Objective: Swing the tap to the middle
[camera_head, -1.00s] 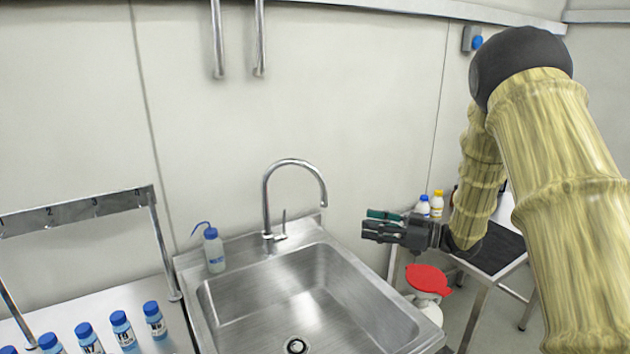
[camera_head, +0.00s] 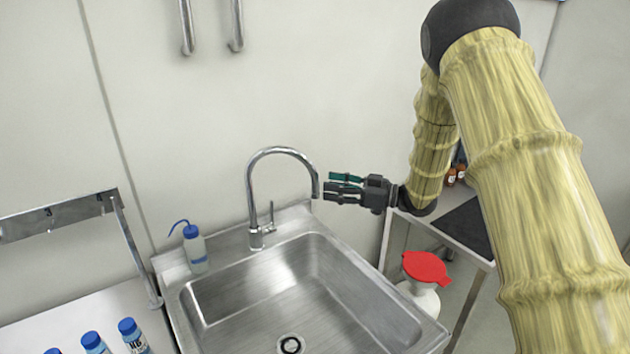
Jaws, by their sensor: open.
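The chrome tap (camera_head: 253,196) stands at the back rim of the steel sink (camera_head: 190,318). A small lever sits at the right of the tap's base. My gripper (camera_head: 327,187) is to the right of the spout's end, at about its height, with its fingers pointing left. The fingers are apart with nothing between them. The fingertips appear very close to the spout, but I cannot tell whether they touch it.
A wash bottle (camera_head: 195,250) with a blue cap stands on the sink's left rim. Blue-capped bottles (camera_head: 133,338) stand on the left counter under a metal rack (camera_head: 60,215). A container with a red lid (camera_head: 426,268) stands right of the sink, near a side table (camera_head: 440,233).

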